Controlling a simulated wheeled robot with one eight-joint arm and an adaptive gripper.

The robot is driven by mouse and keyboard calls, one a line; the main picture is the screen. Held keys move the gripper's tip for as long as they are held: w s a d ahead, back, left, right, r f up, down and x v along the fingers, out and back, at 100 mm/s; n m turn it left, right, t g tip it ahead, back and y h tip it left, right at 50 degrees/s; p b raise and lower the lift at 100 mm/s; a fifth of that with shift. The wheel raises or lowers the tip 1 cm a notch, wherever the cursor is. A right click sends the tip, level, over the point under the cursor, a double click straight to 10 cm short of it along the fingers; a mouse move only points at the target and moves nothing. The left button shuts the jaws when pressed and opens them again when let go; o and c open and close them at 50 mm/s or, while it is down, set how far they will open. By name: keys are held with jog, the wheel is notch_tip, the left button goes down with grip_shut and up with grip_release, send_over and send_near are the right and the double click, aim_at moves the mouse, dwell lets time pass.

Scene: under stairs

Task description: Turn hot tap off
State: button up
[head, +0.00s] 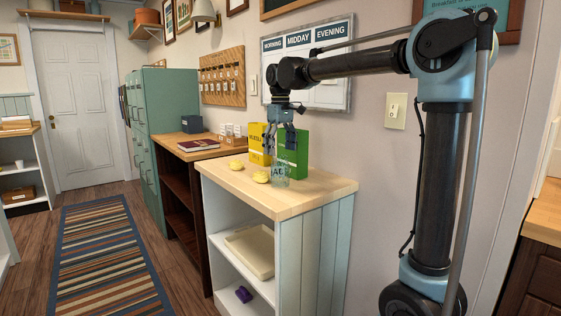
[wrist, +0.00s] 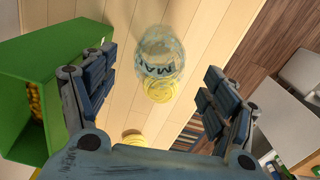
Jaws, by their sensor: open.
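No tap or sink shows in either view. My gripper (head: 280,148) is open and points down above the wooden top of a shelf unit (head: 325,188). A clear glass jar with dark lettering (head: 279,173) stands on that top below the gripper. In the wrist view the jar (wrist: 160,52) shows between the open fingers (wrist: 158,70), and nothing is held. A green box (head: 294,158) stands close beside the gripper; it fills the left of the wrist view (wrist: 35,70). A yellow box (head: 256,138) stands behind.
Two small yellow objects (head: 261,177) lie on the same top. A wall board (head: 335,40) and light switch (head: 396,111) are behind my arm. A striped rug (head: 100,260) lies on the open floor at left. A wooden counter edge (head: 545,212) is at right.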

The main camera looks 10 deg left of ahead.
jog(key=s+d+f+m+t, duration=0.1)
jog(key=s+d+f+m, duration=0.25)
jog(key=d, duration=0.85)
jog(key=s+d+f+m, duration=0.2)
jog(key=s+d+f, duration=0.2)
jog(key=d, duration=0.8)
jog(key=s+d+f+m, duration=0.2)
jog(key=s+d+f, duration=0.5)
jog(key=f, duration=0.3)
jog(key=s+d+f+m+t, duration=0.1)
jog(key=s+d+f+m, duration=0.2)
jog(key=s+d+f, duration=0.4)
notch_tip(320, 180, down, 4)
jog(key=s, duration=0.2)
jog(key=shift+s+d+m, duration=0.3)
jog(key=shift+d+m, duration=0.05)
jog(key=shift+d, duration=0.05)
